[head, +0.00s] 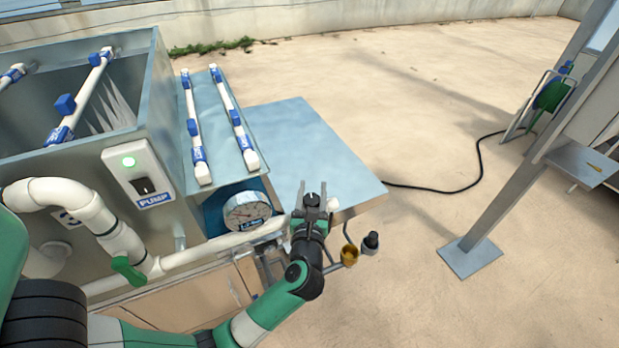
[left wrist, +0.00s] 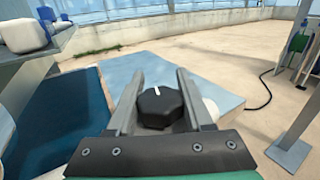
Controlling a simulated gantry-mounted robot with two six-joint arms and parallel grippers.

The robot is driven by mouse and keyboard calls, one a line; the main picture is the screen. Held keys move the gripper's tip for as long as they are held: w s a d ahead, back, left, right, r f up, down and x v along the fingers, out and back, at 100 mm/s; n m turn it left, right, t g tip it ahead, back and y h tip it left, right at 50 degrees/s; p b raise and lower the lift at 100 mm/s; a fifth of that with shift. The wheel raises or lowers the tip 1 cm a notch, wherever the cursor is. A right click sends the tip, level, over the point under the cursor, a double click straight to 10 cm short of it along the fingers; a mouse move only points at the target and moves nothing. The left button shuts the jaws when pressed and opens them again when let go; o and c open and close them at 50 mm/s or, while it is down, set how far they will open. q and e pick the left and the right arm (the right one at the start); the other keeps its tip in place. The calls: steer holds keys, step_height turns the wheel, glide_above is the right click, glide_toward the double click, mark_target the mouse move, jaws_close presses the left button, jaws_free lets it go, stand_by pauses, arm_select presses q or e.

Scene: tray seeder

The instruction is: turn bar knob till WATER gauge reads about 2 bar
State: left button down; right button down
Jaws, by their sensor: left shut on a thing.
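The black bar knob (left wrist: 160,106) with a white pointer mark sits between the two fingers of my left gripper in the left wrist view. My left gripper (head: 312,188) is shut on it, at the end of the white pipe in the head view, where the knob (head: 311,200) is mostly hidden by the fingers. The round WATER gauge (head: 246,211) is on the pipe just left of the gripper. Its white dial faces up, but the needle reading is too small to tell. My right gripper is not in view.
A PUMP switch box (head: 139,172) with a lit green lamp is on the tank wall. A green-handled valve (head: 130,270) is on the white pipe at left. A blue-grey table (head: 300,140) lies behind the gripper. Brass and black fittings (head: 350,254) are at right.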

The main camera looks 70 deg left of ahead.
arm_select(q)
steer(key=m+t+h+p, duration=0.1)
steer(key=p, duration=0.1)
steer(key=m+t+h+p, duration=0.1)
steer(key=t+p, duration=0.1)
steer(key=m+t+h+p, duration=0.1)
steer(key=p, duration=0.1)
steer(key=shift+w+d+r+m+t, duration=0.1)
steer(key=shift+w+d+m+t, duration=0.2)
steer(key=shift+w+m+t, duration=0.1)
steer(key=shift+h, duration=0.4)
steer(key=shift+c, duration=1.5)
jaws_free()
steer(key=shift+d, duration=0.1)
